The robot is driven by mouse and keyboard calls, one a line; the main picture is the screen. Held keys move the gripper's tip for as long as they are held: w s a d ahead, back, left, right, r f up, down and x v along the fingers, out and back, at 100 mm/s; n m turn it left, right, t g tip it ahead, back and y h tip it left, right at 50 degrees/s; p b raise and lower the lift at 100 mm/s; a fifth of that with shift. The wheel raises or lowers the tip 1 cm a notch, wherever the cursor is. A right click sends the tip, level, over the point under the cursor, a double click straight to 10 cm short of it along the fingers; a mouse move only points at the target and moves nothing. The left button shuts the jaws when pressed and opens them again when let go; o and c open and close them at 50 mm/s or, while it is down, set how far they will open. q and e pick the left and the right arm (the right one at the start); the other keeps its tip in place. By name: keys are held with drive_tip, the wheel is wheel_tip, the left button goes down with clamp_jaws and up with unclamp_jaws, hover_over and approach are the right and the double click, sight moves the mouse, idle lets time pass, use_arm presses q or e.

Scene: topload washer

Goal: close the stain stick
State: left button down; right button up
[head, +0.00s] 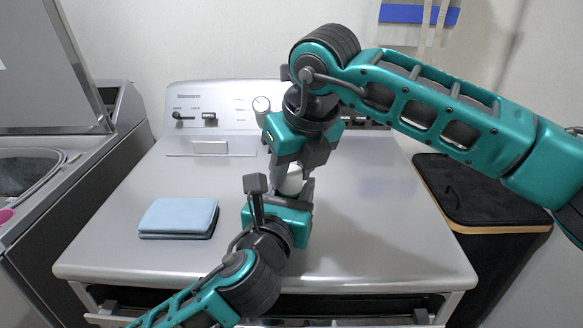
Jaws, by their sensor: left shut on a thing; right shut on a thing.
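The stain stick (292,183) is a small white piece, mostly hidden between my two grippers above the middle of the washer top. My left gripper (281,190) comes from the front, with its dark fingers on either side of the white piece, shut on it. My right gripper (294,170) points down from above and is shut at the upper end of the same piece. The fingers hide whether it holds a cap or the body. I cannot tell how far the cap is from the body.
The grey washer top (370,235) is mostly clear. A folded blue cloth (178,216) lies at its left. The control panel (225,108) with knobs stands behind. An open-lidded machine (50,165) is at left, and a dark-topped hamper (480,190) at right.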

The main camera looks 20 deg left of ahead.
drive_tip(key=shift+r, duration=0.2)
drive_tip(key=shift+r, duration=0.2)
idle(0.7)
drive_tip(key=shift+f, duration=0.8)
idle(0.9)
drive_tip(key=shift+r, duration=0.5)
drive_tip(key=shift+f, duration=0.7)
idle(1.7)
drive_tip(key=o, duration=0.7)
drive_tip(key=shift+d, duration=0.1)
